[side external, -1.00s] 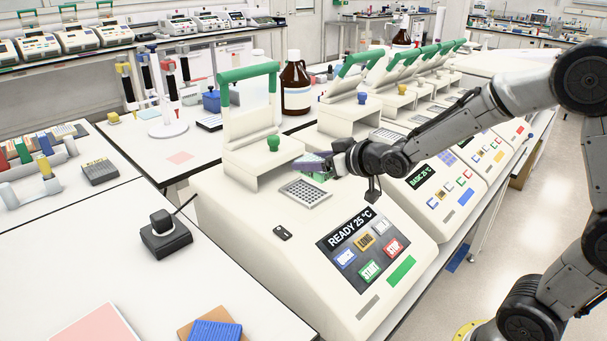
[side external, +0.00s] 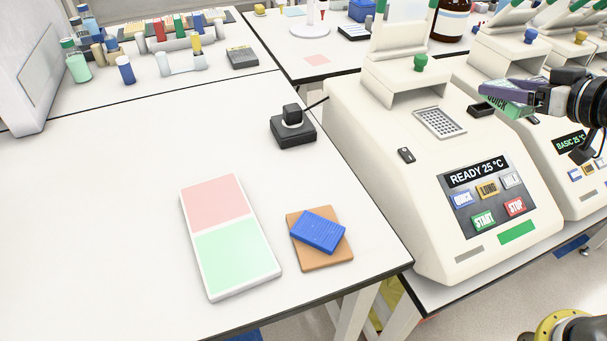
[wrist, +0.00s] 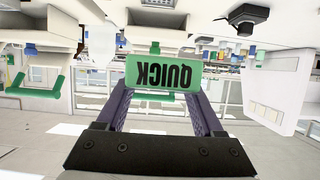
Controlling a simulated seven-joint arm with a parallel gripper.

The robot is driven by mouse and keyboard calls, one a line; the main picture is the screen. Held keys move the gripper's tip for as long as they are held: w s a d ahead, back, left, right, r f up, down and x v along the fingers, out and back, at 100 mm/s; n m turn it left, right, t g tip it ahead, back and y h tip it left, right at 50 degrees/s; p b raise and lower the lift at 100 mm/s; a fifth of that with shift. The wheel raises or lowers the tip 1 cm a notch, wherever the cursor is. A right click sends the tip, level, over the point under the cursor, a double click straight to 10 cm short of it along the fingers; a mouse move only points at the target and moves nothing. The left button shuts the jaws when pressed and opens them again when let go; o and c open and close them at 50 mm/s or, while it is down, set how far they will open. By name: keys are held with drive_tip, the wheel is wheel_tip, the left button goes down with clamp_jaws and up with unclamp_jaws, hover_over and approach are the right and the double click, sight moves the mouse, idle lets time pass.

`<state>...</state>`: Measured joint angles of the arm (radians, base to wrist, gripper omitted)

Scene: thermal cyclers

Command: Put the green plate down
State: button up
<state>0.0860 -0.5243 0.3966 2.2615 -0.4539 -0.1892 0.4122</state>
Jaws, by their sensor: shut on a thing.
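My gripper (side external: 497,94), with purple fingers, is shut on the green plate (side external: 515,107), which reads "QUICK". In the wrist view the plate (wrist: 163,73) sits between the two fingertips, with its lettering upside down. The plate is held in the air, right of the well block (side external: 440,122) of the nearest cycler (side external: 375,125), whose screen reads "READY 25 °C". A white board (side external: 258,287) with a pink area (side external: 218,203) and a green area (side external: 238,258) lies on the left bench. Both areas are bare.
A blue plate (side external: 318,231) lies on a brown pad (side external: 334,258) beside the board. A black device (side external: 293,130) stands behind them. The cycler's lid (side external: 400,30) is raised, with a green knob (side external: 420,62) below it. The bench (side external: 110,220) left of the board is clear.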

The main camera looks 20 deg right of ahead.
drive_tip(key=shift+w+a+r, duration=0.1)
drive_tip(key=shift+w+r, duration=0.1)
drive_tip(key=shift+r, duration=0.2)
drive_tip(key=w+a+r+n+g+y, duration=0.2)
drive_tip(key=w+a+n+y, duration=0.2)
drive_tip(key=a, duration=0.5)
drive_tip(key=w+a+r+n+g+y, duration=0.15)
drive_tip(key=w+a+n+y, duration=0.25)
drive_tip(key=a, duration=0.6)
drive_tip(key=s+a+f+n+g+y, duration=0.3)
drive_tip(key=a+f, duration=0.2)
drive_tip(key=a, duration=0.6)
drive_tip(key=s+a+f+n+g+y, duration=0.25)
drive_tip(key=a+f, duration=0.25)
drive_tip(key=a, duration=0.6)
hover_over(209, 201)
drive_tip(key=shift+n+h, duration=0.25)
drive_tip(key=shift+n, duration=0.2)
drive_tip(key=f, duration=0.8)
drive_tip(key=shift+s+d+f, duration=0.15)
drive_tip(key=shift+s+d, duration=0.25)
drive_tip(key=shift+w+a+f, duration=0.35)
drive_tip(key=shift+w+f, duration=0.05)
drive_tip(key=shift+f, duration=1.65)
